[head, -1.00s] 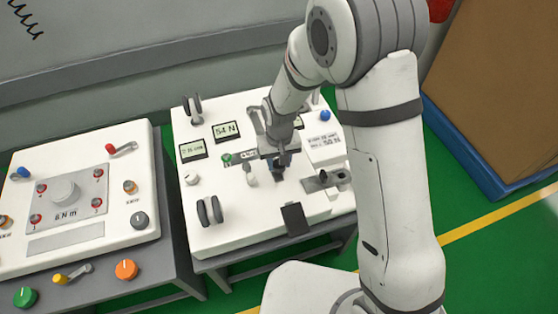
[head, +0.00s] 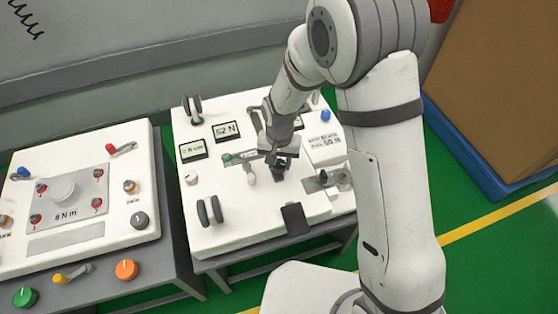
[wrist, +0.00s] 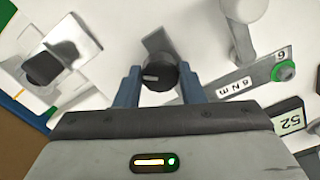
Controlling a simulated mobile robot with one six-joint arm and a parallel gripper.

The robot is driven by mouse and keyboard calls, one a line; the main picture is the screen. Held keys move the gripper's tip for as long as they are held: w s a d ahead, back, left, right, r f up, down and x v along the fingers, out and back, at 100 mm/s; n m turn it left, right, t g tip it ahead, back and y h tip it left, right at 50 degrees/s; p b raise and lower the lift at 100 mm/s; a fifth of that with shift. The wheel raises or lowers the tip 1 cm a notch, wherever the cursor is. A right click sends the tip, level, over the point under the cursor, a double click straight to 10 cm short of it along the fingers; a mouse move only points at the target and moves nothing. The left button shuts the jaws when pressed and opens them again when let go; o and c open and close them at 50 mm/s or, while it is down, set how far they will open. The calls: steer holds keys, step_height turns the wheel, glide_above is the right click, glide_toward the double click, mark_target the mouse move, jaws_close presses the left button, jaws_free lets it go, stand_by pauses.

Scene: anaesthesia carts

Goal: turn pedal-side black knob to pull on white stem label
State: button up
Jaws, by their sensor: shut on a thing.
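The black knob (wrist: 158,73) sits between the two blue fingers of my gripper (wrist: 160,88) in the wrist view, with a short pale pointer mark facing left. The fingers close on its sides. In the head view my gripper (head: 283,160) is over the right-middle of the white panel (head: 240,230), and the knob is mostly hidden under it. The black pedal (head: 296,218) is at the panel's front edge, nearer the camera. No label reading "pull" can be made out around the knob.
A white stem lever (wrist: 240,30) and a green button (wrist: 284,71) on a grey strip stand beside the gripper. A black part on a metal plate (wrist: 75,45) is on the other side. A display (head: 227,131) reads 52 N. Another cart (head: 85,240) stands left.

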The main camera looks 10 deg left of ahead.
mark_target(279, 164)
steer(key=o, duration=1)
step_height(279, 164, up, 8)
steer(key=shift+f+p, duration=0.1)
steer(key=shift+p, duration=0.5)
